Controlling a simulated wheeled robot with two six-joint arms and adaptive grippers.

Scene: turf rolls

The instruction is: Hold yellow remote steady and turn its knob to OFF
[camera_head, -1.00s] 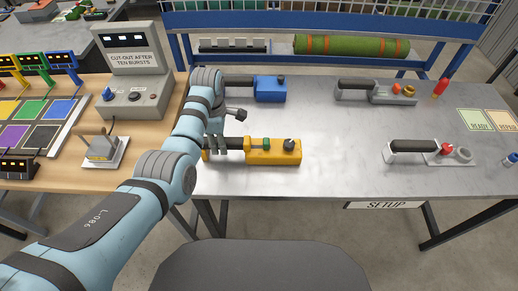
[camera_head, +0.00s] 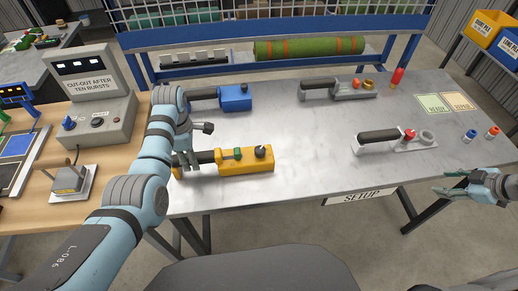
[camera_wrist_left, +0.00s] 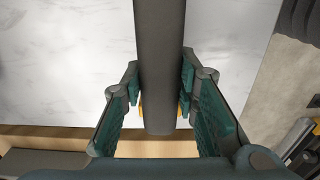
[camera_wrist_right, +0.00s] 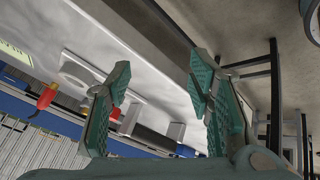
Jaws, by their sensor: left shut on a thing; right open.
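The yellow remote (camera_head: 232,167) lies on the metal table near its front left edge. It has a green part and a dark knob (camera_head: 261,152) at its right end; which way the knob points is too small to tell. Its black handle (camera_head: 204,157) extends to the left. My left gripper (camera_head: 186,161) is shut on that handle; in the left wrist view the dark handle (camera_wrist_left: 160,70) runs between the green pads. My right gripper (camera_head: 462,187) is open and empty off the table's front right edge, well apart from the remote.
A blue remote (camera_head: 236,97) lies behind the yellow one. A control box (camera_head: 95,118) stands on the wooden table at left. The table's middle is clear.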

